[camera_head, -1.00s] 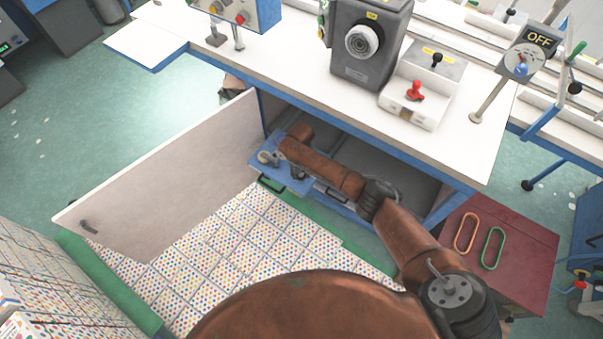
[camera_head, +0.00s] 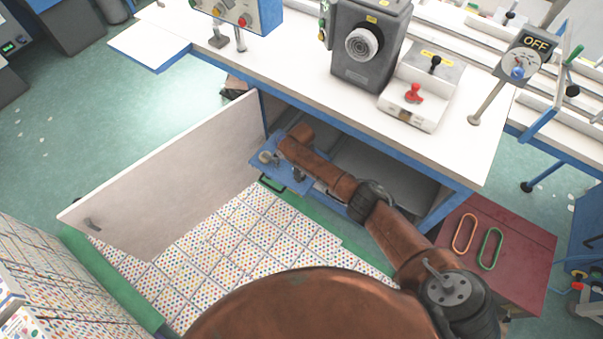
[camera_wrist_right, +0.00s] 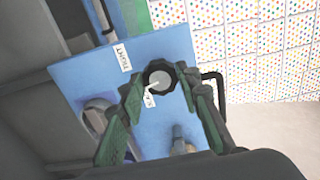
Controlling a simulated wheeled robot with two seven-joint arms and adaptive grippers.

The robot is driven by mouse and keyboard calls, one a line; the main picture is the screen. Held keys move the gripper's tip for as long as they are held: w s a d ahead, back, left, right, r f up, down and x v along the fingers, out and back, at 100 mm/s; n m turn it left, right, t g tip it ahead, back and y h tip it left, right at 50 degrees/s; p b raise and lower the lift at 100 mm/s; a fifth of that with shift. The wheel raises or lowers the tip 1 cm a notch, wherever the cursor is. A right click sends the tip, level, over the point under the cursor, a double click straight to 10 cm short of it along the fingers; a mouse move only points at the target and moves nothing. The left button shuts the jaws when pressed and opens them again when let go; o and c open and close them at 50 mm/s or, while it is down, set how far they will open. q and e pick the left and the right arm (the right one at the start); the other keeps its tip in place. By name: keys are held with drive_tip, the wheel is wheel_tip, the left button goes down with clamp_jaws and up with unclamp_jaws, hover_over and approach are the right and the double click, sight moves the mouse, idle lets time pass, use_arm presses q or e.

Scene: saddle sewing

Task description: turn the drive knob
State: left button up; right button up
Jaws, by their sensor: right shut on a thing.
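The drive knob (camera_wrist_right: 160,78) is a dark round knob with a pale grey cap on a blue panel (camera_wrist_right: 75,72), with a white pointer label beside it. My right gripper (camera_wrist_right: 161,84) has its green-padded fingers on both sides of the knob and is shut on it. In the head view the blue panel (camera_head: 262,176) is low under the white table, inside the open cabinet. There my right arm comes in from the lower right and covers much of the panel, so the knob cannot be made out. My left gripper is out of view.
An open white door (camera_head: 165,180) stands left of the panel. The white table top (camera_head: 290,60) is above my right arm. A dark handle (camera_wrist_right: 213,88) and a brass fitting (camera_wrist_right: 180,142) are near the knob. A dark red box (camera_head: 520,250) is at the right.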

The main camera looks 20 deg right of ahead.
drive_tip(key=n, duration=0.4)
drive_tip(key=shift+a+n, duration=0.1)
drive_tip(key=shift+n, duration=1.8)
drive_tip(key=shift+a, duration=0.1)
drive_tip(key=o, duration=0.9)
drive_tip(key=shift+o, duration=1.3)
drive_tip(key=shift+r, duration=0.1)
wheel_tip(320, 180, up, 12)
